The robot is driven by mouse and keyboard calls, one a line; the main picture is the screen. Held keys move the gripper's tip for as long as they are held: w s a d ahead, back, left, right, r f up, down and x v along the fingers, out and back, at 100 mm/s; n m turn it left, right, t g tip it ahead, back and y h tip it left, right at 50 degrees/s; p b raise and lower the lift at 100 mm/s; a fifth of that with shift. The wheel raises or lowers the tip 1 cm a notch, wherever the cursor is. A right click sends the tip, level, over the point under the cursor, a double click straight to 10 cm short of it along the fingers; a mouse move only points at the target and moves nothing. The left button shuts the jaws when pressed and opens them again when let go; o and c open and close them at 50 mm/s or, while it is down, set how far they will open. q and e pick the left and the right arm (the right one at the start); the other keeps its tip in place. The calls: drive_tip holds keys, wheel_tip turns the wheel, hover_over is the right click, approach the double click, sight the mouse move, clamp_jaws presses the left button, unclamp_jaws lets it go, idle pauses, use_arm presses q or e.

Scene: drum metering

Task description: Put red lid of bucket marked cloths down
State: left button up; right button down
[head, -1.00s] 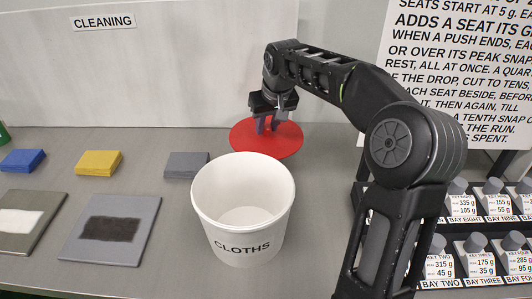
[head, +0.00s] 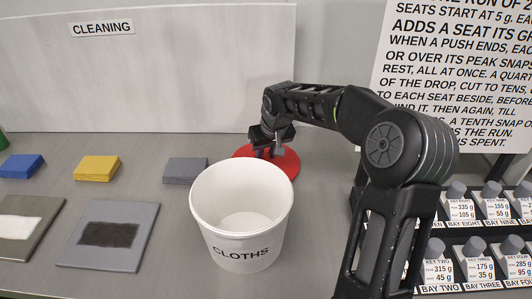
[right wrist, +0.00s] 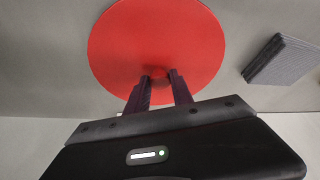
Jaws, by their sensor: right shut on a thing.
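The red lid (head: 285,162) is a flat disc behind the bucket in the head view, low at the table's surface; I cannot tell whether it touches the table. It also shows in the right wrist view (right wrist: 150,35), with a small knob (right wrist: 159,74) near its middle. My right gripper (head: 268,150) is above the lid, its fingers (right wrist: 160,88) shut on the knob. The white bucket (head: 208,215) marked CLOTHS stands open and looks empty, in front of the lid. My left gripper is not in view.
Grey (head: 185,170), yellow (head: 96,168) and blue (head: 21,166) cloth stacks lie left of the bucket. Two flat panels (head: 72,247) lie at the front left. A rack of labelled keys (head: 470,238) stands at right. A white board (head: 170,70) stands behind.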

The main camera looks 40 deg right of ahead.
drive_tip(key=shift+r, duration=0.1)
drive_tip(key=shift+f, duration=0.2)
drive_tip(key=c, duration=1.1)
unclamp_jaws()
drive_tip(key=shift+r, duration=0.1)
drive_tip(key=shift+s+r, duration=0.15)
drive_tip(key=shift+r, duration=0.4)
drive_tip(key=v, duration=1.1)
drive_tip(key=shift+o, duration=0.4)
